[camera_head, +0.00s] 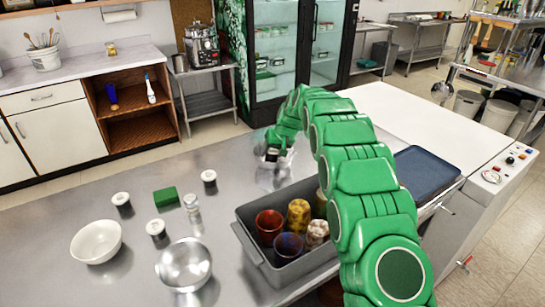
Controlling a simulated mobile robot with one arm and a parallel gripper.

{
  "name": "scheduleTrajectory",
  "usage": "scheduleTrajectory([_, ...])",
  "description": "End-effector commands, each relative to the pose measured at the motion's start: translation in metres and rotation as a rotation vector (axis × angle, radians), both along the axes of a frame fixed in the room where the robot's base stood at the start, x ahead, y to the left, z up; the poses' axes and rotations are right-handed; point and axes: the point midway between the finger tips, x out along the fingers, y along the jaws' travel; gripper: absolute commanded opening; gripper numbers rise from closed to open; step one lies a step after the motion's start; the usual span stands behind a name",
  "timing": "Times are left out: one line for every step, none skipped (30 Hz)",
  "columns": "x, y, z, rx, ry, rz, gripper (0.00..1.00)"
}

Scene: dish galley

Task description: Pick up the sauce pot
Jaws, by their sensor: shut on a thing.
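My gripper (274,152) is at the end of the green arm, low over the steel counter behind the grey bin. It is shut on a small dark and pale thing that looks like a sauce pot; the jaws hide most of it, and I cannot tell whether it touches the counter. Three similar small dark pots with white tops stand upright on the counter: one at the left (121,202), one nearer the front (157,231), and one (209,180) to the left of my gripper.
A grey bin (252,249) holding several cups stands front centre, partly behind my arm. A white bowl (96,242), a metal bowl (184,265), a green block (166,197) and a shaker (192,205) stand left. A blue tray (424,172) lies right. The counter's back left is clear.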

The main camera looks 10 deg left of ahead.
Motion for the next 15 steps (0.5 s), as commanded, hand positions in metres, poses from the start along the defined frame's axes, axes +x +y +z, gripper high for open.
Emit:
scheduleTrajectory([-0.001, 0.0, 0.005, 0.001, -0.002, -0.001, 0.22])
scheduleTrajectory([-0.002, -0.001, 0.006, 0.0, -0.001, 0.0, 0.22])
scheduleTrajectory([-0.004, -0.002, 0.008, 0.0, -0.001, 0.0, 0.22])
scheduleTrajectory([-0.005, -0.002, 0.01, 0.001, -0.002, -0.001, 0.22])
scheduleTrajectory([-0.006, -0.003, 0.012, 0.001, -0.002, 0.0, 0.22])
scheduleTrajectory([-0.008, -0.004, 0.015, 0.001, -0.002, 0.0, 0.22])
scheduleTrajectory([-0.009, -0.004, 0.017, 0.001, -0.002, 0.0, 0.22])
scheduleTrajectory([-0.011, -0.005, 0.019, 0.001, -0.002, 0.0, 0.22])
scheduleTrajectory([-0.014, -0.006, 0.022, 0.0, -0.001, 0.001, 0.22])
scheduleTrajectory([-0.016, -0.007, 0.024, 0.0, 0.0, 0.001, 0.22])
scheduleTrajectory([-0.018, -0.008, 0.026, -0.001, 0.0, 0.001, 0.22])
scheduleTrajectory([-0.021, -0.009, 0.03, -0.001, 0.0, 0.001, 0.22])
scheduleTrajectory([-0.023, -0.01, 0.033, 0.0, 0.0, 0.001, 0.22])
scheduleTrajectory([-0.025, -0.011, 0.036, 0.0, 0.0, 0.001, 0.22])
scheduleTrajectory([-0.029, -0.012, 0.042, 0.0, -0.001, 0.001, 0.22])
